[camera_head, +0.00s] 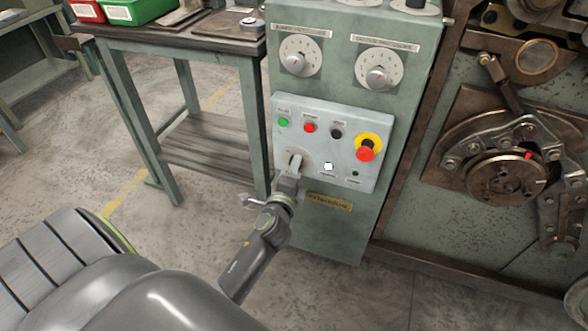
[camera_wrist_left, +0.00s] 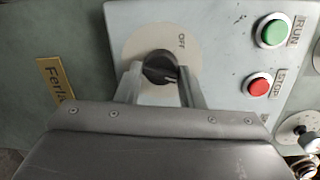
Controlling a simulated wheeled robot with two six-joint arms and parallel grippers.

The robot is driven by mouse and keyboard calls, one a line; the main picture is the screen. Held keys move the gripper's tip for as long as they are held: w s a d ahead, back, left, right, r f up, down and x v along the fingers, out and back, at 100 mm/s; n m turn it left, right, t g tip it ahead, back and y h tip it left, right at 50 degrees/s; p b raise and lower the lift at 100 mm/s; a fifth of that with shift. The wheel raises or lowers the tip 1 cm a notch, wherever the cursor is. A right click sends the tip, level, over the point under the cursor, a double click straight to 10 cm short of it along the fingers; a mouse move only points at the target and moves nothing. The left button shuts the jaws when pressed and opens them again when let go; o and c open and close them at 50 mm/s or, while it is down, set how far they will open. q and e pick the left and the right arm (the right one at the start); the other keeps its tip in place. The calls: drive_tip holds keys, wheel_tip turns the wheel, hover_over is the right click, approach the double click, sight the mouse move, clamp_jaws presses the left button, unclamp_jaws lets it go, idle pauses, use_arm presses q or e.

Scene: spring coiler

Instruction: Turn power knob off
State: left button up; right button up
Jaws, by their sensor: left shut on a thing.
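The power knob (camera_wrist_left: 160,67) is black and sits on a round cream dial plate (camera_wrist_left: 192,50) in the left wrist view. The word OFF is printed on the plate to the upper right of the knob. A light mark on the knob points roughly to the lower right, away from OFF. My left gripper (camera_head: 294,166) is at the lower left of the pale control panel (camera_head: 340,185). In the left wrist view its fingers (camera_wrist_left: 159,80) are on either side of the knob, shut on it. In the head view the gripper mostly hides the knob. My right gripper is not in view.
The panel also bears a green button (camera_head: 283,122), a red button (camera_head: 310,127), a black knob (camera_head: 336,133) and a red emergency stop (camera_head: 366,150) on yellow. Two dials sit above. A workbench (camera_head: 190,40) stands left; coiler machinery (camera_head: 505,175) is at right.

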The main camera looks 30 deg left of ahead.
use_arm(q)
drive_tip(key=n, duration=0.4)
drive_tip(key=n+h, duration=0.1)
drive_tip(key=n, duration=0.2)
drive_tip(key=n+h, duration=0.1)
drive_tip(key=n, duration=0.3)
drive_tip(key=shift+a+r+n, duration=0.2)
drive_tip(key=shift+r+n, duration=0.1)
drive_tip(key=shift+r, duration=0.1)
idle(0.4)
drive_tip(key=o, duration=0.9)
drive_tip(key=shift+a, duration=0.1)
drive_tip(key=shift+o, duration=0.2)
drive_tip(key=shift+f, duration=0.1)
drive_tip(key=shift+s, duration=0.1)
